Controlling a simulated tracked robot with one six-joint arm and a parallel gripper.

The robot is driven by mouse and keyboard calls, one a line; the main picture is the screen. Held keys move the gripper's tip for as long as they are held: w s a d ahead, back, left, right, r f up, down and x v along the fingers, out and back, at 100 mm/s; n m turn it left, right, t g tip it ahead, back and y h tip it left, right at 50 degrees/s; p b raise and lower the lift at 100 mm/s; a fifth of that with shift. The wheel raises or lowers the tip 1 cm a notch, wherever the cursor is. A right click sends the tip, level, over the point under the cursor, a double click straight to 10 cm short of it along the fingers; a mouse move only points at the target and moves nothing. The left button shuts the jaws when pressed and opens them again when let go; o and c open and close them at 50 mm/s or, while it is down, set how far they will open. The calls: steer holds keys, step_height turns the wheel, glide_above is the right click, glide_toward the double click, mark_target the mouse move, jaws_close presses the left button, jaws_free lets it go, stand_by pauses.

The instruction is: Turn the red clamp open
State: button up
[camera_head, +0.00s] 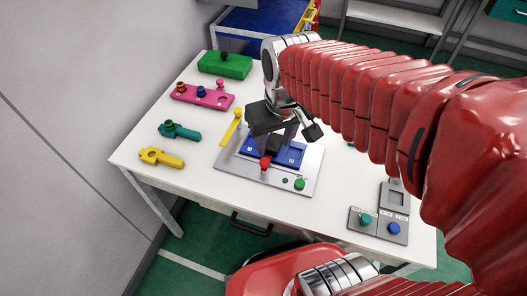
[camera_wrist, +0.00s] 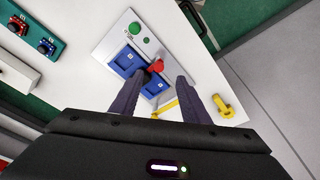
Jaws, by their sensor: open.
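The red clamp (camera_head: 265,162) stands at the front edge of the blue fixture (camera_head: 290,156) on a grey plate (camera_head: 232,165). In the wrist view the red clamp (camera_wrist: 156,67) lies just beyond the fingertips, between their lines. My gripper (camera_head: 276,143) is open above the blue fixture, behind the red clamp in the head view. Its two dark fingers (camera_wrist: 160,82) show apart in the wrist view, with nothing held. A dark part beside the clamp is partly hidden. I cannot tell whether a finger touches the clamp.
A yellow lever (camera_head: 231,128) rises at the plate's left, and a green button (camera_head: 299,184) is at its front right. Yellow (camera_head: 160,157) and teal (camera_head: 180,131) tools lie left. Pink (camera_head: 202,96) and green (camera_head: 225,65) blocks stand behind. The table's front left is clear.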

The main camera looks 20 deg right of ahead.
steer(key=n+g, duration=0.2)
glide_above(265, 161)
steer(key=s, duration=0.2)
step_height(265, 161, down, 2)
steer(key=w+n, duration=0.1)
steer(key=n, duration=0.1)
steer(key=shift+w+r+n, duration=0.3)
steer(key=shift+w+r, duration=0.05)
steer(key=shift+w, duration=0.05)
steer(key=shift+f, duration=0.1)
step_height(265, 161, down, 14)
steer(key=shift+r, duration=0.2)
stand_by(0.3)
steer(key=c, duration=1.1)
